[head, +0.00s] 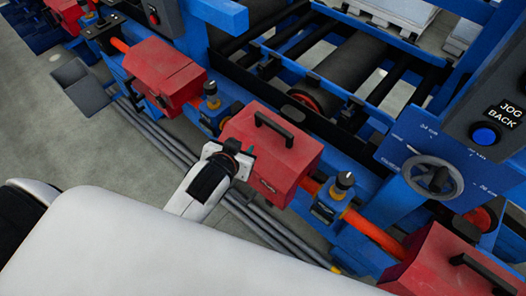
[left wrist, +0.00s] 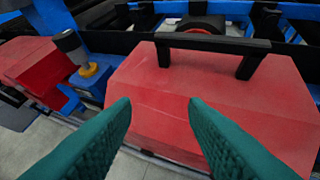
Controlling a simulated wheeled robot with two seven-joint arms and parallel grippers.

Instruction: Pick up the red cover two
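Several red covers with black handles sit in a row along the blue machine. The middle red cover (head: 283,170) has its black handle (head: 262,122) on top, and my left arm's wrist is at its near left side. In the left wrist view, a red cover (left wrist: 210,95) fills the middle, with its black handle (left wrist: 212,42) beyond my fingertips. My left gripper (left wrist: 159,108) is open, its two green fingers apart with nothing between them, pointing at the cover. Which cover is number two is not marked. My right gripper is not in view.
Other red covers stand at upper left (head: 160,68) and lower right (head: 435,270). Blue fittings with black knobs (head: 335,195) stand between covers. Rollers (head: 345,70) lie behind. A control box (head: 490,110) and handwheel (head: 435,180) are at right. Grey pipes run along the near side.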

